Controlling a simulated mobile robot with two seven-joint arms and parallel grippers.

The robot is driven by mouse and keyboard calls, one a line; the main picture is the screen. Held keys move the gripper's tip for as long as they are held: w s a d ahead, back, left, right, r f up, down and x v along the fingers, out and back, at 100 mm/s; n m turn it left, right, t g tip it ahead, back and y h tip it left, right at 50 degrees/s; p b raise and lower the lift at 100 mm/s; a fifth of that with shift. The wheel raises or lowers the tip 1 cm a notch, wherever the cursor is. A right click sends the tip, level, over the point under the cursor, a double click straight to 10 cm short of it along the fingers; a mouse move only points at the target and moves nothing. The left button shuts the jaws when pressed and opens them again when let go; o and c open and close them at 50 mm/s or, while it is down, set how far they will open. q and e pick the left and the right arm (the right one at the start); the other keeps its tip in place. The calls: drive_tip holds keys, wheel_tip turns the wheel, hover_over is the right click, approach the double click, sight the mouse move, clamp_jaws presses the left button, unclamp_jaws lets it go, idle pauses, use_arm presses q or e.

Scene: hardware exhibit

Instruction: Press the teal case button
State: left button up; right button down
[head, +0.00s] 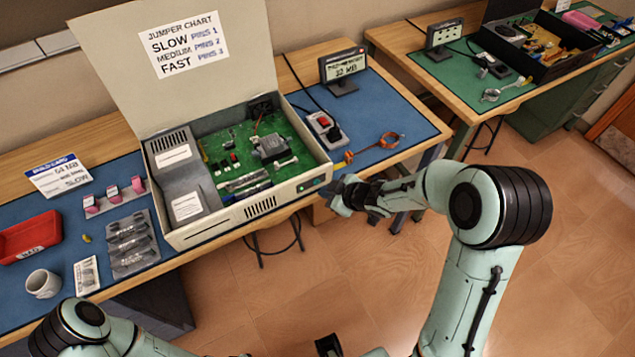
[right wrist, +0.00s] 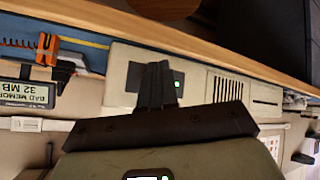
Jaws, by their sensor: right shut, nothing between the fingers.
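The open beige computer case (head: 215,233) stands on the near bench. A small teal-green patch, apparently the case button (head: 314,183), is at the right end of its front face. My right gripper (head: 338,197) is shut and empty, just in front of and right of that end. In the right wrist view, the shut fingers (right wrist: 156,82) overlap a dark front panel with a small green spot (right wrist: 178,84) beside them. The fingers hide part of the panel, and I cannot tell whether they touch it. My left arm is at the lower left; its gripper is not clearly seen.
The raised lid (head: 175,85) carries a jumper chart. The memory tester display (head: 343,66), red-switch box (head: 324,127) and orange wrist strap (head: 375,145) are right of the case. A red tray (head: 28,238) and mug (head: 43,283) are left. Floor before the bench is open.

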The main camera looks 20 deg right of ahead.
drive_tip(key=shift+w, duration=0.1)
idle(0.7)
drive_tip(key=shift+w, duration=0.35)
drive_tip(key=shift+w+p, duration=0.45)
idle(0.6)
drive_tip(key=shift+s, duration=0.1)
drive_tip(key=shift+s+b, duration=0.3)
drive_tip(key=shift+s, duration=0.5)
drive_tip(key=s+b, duration=0.1)
drive_tip(key=s, duration=0.4)
drive_tip(key=shift+d, duration=0.2)
